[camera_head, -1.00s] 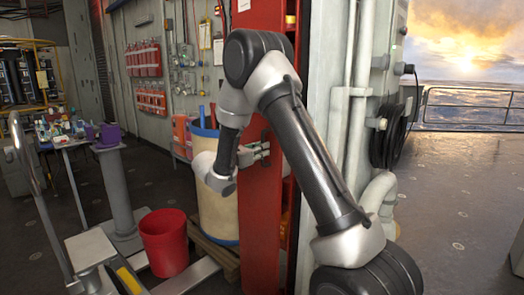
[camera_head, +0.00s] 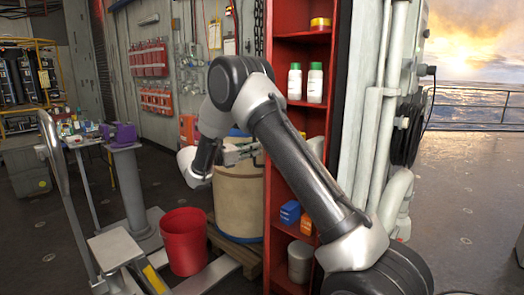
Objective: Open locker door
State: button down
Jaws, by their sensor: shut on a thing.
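The red locker (camera_head: 303,122) stands open in the middle of the head view, with its shelves in plain sight. Its red door (camera_head: 268,205) appears nearly edge-on, as a narrow strip at the left side of the opening. My gripper (camera_head: 248,151) is at the left of this strip, shut on the door's handle. The handle itself is mostly hidden by the fingers. My arm crosses in front of the middle shelves and hides part of the inside.
A tan barrel (camera_head: 238,200) on a pallet and a red bucket (camera_head: 185,241) are at the left. Open floor (camera_head: 465,210) lies at the right.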

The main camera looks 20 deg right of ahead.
jog(key=w+a+m+g, duration=0.1)
jog(key=w+a+g, duration=0.1)
jog(key=w+a, duration=0.7)
jog(key=shift+w+m, duration=0.3)
jog(key=shift+w, duration=1)
jog(key=c, duration=1.6)
grip_release()
jog(key=shift+w+d, duration=0.1)
jog(key=shift+d, duration=0.05)
jog(key=shift+o, duration=0.6)
jog(key=shift+a, duration=0.2)
jog(key=a, duration=0.7)
jog(key=shift+a, duration=0.15)
